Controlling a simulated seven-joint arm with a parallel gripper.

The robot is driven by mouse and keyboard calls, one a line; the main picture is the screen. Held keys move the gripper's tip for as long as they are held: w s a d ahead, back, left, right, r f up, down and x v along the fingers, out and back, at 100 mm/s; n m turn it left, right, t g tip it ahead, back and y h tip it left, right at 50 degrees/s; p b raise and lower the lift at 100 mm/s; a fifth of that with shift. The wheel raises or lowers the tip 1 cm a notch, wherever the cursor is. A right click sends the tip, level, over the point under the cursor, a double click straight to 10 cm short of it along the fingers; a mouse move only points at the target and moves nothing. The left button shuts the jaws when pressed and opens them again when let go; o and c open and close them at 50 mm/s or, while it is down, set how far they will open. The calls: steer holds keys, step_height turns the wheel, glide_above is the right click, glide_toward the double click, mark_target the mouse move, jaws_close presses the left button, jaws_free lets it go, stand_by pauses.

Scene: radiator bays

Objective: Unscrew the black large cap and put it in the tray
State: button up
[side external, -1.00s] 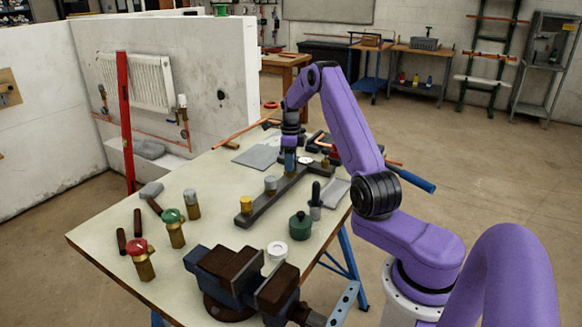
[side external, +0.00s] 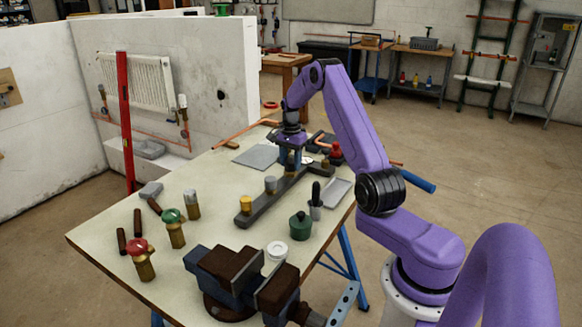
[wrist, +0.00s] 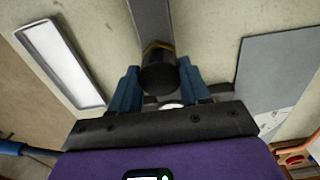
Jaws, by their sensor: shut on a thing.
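My gripper (side external: 291,158) is above the far part of a dark bar (side external: 258,207) on the bench. In the wrist view its two blue fingers are shut on the sides of a black large cap (wrist: 158,76). A thin brass-coloured edge shows at the cap. I cannot tell whether the cap is still seated on the bar. The fingers hide the cap in the side view. A shallow grey tray (side external: 339,191) lies at the bench's right edge, and it shows empty at the left of the wrist view (wrist: 60,62).
A yellow cap (side external: 246,203) and a grey cap (side external: 270,184) stand on the bar. A dark green pot (side external: 300,227) and a black-handled tool (side external: 316,200) stand near the tray. A vice (side external: 230,275) is at the front. A grey sheet (side external: 256,157) lies left of my gripper.

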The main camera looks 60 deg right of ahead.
steer(key=n, duration=1.4)
steer(key=shift+n, duration=0.3)
steer(key=o, duration=1)
